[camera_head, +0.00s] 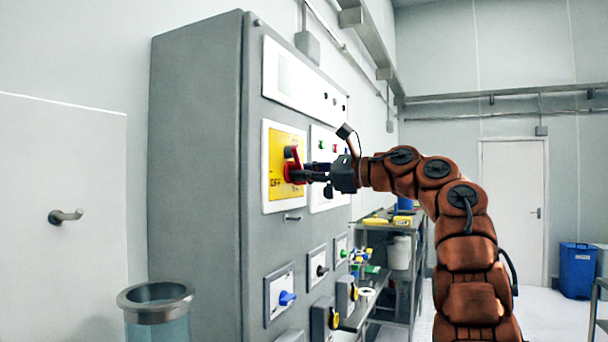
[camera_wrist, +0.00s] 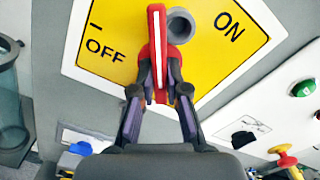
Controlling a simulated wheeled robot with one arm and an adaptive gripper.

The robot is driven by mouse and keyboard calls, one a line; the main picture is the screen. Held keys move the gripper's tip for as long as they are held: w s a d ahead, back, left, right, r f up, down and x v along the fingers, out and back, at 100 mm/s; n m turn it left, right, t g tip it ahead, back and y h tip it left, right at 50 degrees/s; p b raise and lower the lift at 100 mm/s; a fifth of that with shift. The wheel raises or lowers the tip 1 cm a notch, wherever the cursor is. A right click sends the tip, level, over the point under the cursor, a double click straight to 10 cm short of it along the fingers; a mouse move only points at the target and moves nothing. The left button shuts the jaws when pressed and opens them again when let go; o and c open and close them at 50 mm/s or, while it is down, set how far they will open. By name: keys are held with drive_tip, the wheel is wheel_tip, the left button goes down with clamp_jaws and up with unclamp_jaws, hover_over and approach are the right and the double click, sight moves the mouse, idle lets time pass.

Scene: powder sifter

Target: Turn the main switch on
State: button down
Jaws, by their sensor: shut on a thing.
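The main switch is a red handle (camera_head: 291,158) on a yellow plate (camera_head: 277,178) with a white border, on the front of the grey cabinet. In the wrist view the red handle (camera_wrist: 157,45) stands upright in the picture, between the OFF and ON labels on the yellow plate (camera_wrist: 100,28). A grey round part (camera_wrist: 180,26) is just right of it. My gripper (camera_wrist: 160,82) is shut on the red handle, with one dark finger on each side. In the head view my gripper (camera_head: 306,175) reaches the handle from the right. The fingertips partly hide the handle.
The grey cabinet (camera_head: 195,170) carries a blue knob (camera_head: 287,298) and other switches below the plate. A green button (camera_wrist: 303,89) is to the right in the wrist view. A glass-like cylinder (camera_head: 157,303) stands at lower left. A shelf with items (camera_head: 400,275) is behind.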

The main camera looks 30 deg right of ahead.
drive_tip(key=m+p, duration=0.1)
drive_tip(key=m, duration=0.6)
idle(0.6)
drive_tip(key=c, duration=1.5)
unclamp_jaws()
drive_tip(key=shift+o, duration=0.2)
drive_tip(key=v, duration=1.2)
